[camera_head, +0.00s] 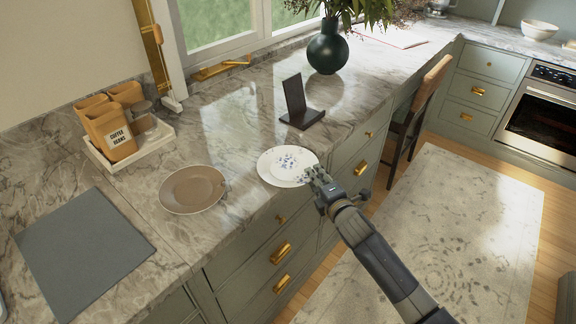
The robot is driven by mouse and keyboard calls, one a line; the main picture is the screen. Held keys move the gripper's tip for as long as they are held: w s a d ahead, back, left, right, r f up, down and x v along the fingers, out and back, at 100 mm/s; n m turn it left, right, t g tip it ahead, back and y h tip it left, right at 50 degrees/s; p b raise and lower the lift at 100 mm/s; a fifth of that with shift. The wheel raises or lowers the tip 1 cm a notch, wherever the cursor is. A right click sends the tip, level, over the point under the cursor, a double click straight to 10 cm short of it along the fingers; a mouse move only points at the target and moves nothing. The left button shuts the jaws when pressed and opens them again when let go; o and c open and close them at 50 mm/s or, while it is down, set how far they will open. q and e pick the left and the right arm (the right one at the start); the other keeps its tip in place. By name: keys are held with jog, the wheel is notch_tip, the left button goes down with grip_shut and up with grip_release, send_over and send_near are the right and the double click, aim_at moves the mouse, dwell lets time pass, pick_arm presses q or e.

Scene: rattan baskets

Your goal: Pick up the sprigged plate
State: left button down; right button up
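The sprigged plate (287,164) is white with blue sprigs. It lies on the marble counter near its front edge, in the middle of the view. A white outer ring shows around the patterned part; I cannot tell whether this is its own rim or a second plate under it. My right gripper (312,175) is at the plate's right edge, its fingertips over or against the rim. Its fingers are small and overlap the plate, so I cannot tell whether they grip it. My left gripper is not in view.
A brown plate (193,189) lies left of the sprigged plate. A dark stand (300,106) is behind it, and a green vase (327,50) farther back. A tray of canisters (160,133) and a grey mat (82,252) are at the left. A chair (425,95) stands right.

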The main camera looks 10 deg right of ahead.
jog(key=shift+w+f, duration=0.2)
jog(key=shift+w, duration=0.45)
grip_shut()
jog(key=shift+r, duration=0.15)
